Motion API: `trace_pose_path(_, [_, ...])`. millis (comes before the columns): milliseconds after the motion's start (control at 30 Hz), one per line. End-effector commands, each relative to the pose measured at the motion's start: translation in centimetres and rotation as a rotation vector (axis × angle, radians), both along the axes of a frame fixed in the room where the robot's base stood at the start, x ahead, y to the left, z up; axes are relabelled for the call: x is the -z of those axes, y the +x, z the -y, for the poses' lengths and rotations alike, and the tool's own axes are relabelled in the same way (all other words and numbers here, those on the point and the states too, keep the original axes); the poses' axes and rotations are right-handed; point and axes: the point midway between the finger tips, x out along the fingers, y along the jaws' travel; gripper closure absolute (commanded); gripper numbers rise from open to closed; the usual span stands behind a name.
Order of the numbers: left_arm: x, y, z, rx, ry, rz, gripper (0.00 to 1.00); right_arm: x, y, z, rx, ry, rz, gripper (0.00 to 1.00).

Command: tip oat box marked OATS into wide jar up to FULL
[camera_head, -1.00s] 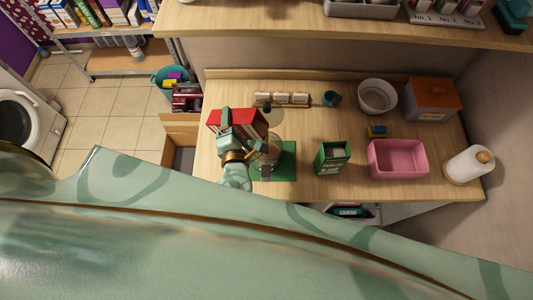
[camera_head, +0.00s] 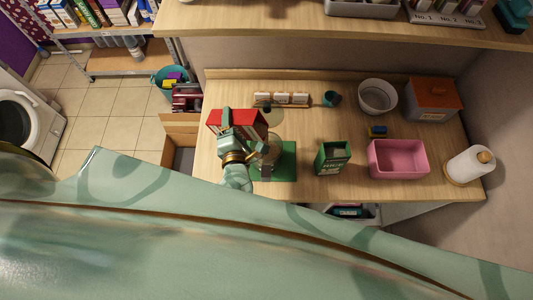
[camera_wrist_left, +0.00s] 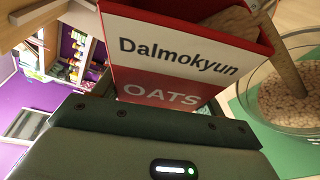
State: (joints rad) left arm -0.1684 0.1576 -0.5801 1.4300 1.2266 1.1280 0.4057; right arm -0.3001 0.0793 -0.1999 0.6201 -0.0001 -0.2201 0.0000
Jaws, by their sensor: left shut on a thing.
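The red and white oat box (camera_head: 238,118) marked OATS is held in my left gripper (camera_head: 240,136). In the left wrist view the box (camera_wrist_left: 180,60) is tilted to the right, with tan oats at its open mouth. A tan stream runs from the mouth into the clear wide jar (camera_wrist_left: 305,130). The jar holds a layer of oats. In the head view the jar (camera_head: 270,152) stands on a green mat (camera_head: 287,165), partly hidden by my gripper. I cannot read a FULL mark. My right gripper is not in view.
A green box (camera_head: 332,158) stands right of the mat, with a pink bin (camera_head: 398,160) further right. Behind are small white containers (camera_head: 282,99), a teal cup (camera_head: 331,99), a white bowl (camera_head: 377,96) and a lidded grey box (camera_head: 432,100). A paper roll (camera_head: 468,166) stands far right.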

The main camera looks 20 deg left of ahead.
Motion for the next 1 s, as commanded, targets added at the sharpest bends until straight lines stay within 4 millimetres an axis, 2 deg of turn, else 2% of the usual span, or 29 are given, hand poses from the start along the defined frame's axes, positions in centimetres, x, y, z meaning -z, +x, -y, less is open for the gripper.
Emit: trace_pose_path(1000, [0.22,0.02,0.02,0.0,0.049,0.0,0.57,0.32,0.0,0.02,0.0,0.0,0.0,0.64])
